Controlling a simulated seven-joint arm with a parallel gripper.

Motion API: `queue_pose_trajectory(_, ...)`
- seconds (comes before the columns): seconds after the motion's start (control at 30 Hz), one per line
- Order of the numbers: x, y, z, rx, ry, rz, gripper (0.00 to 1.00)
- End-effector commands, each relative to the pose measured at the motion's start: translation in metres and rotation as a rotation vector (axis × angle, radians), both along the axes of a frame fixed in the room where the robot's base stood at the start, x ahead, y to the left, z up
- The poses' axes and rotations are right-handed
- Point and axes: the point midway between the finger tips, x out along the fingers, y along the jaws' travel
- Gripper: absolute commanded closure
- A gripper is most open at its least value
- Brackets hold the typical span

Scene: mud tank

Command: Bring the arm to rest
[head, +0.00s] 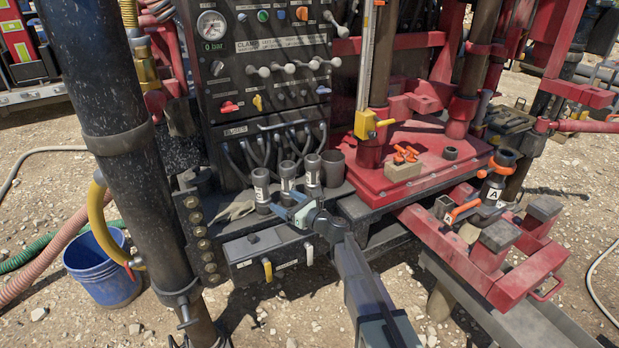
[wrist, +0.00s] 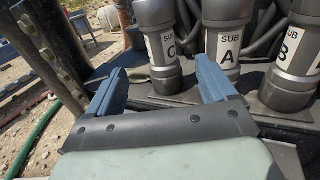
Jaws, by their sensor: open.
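My gripper (head: 293,208) is open in front of the shelf at the lower middle of the head view, with my arm reaching to it from the bottom edge. In the wrist view its two blue fingers (wrist: 163,77) are spread apart with nothing gripped. Beyond them stand grey cylinders labelled SUB: C (wrist: 160,45) shows between the fingertips, A (wrist: 226,40) stands behind the right finger, and B (wrist: 290,55) is at the right edge. All are upright on the shelf. The fingers appear apart from the cylinders, though the exact gap is hard to tell.
A dark cup (head: 333,168) and a glove (head: 233,210) are on the shelf. The control panel (head: 265,80) with hoses rises behind. A red rig table (head: 430,150) is to the right, a thick black post (head: 115,140) and blue bucket (head: 103,268) to the left.

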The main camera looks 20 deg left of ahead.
Motion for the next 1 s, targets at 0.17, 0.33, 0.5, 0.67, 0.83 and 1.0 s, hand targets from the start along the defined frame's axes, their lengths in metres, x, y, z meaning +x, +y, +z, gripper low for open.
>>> queue_pose_trajectory(0.17, 0.0, 0.0, 0.0, -0.01, -0.023, 0.0, 0.15)
queue_pose_trajectory(0.33, -0.002, 0.001, 0.001, -0.05, -0.131, 0.011, 0.15)
queue_pose_trajectory(0.5, -0.011, 0.004, -0.001, -0.121, -0.303, 0.059, 0.15)
queue_pose_trajectory(0.67, -0.026, 0.007, -0.014, -0.247, -0.506, 0.145, 0.15)
queue_pose_trajectory(0.83, -0.05, 0.004, -0.038, -0.417, -0.756, 0.287, 0.15)
queue_pose_trajectory(1.0, -0.085, -0.013, -0.072, -0.615, -1.03, 0.498, 0.15)
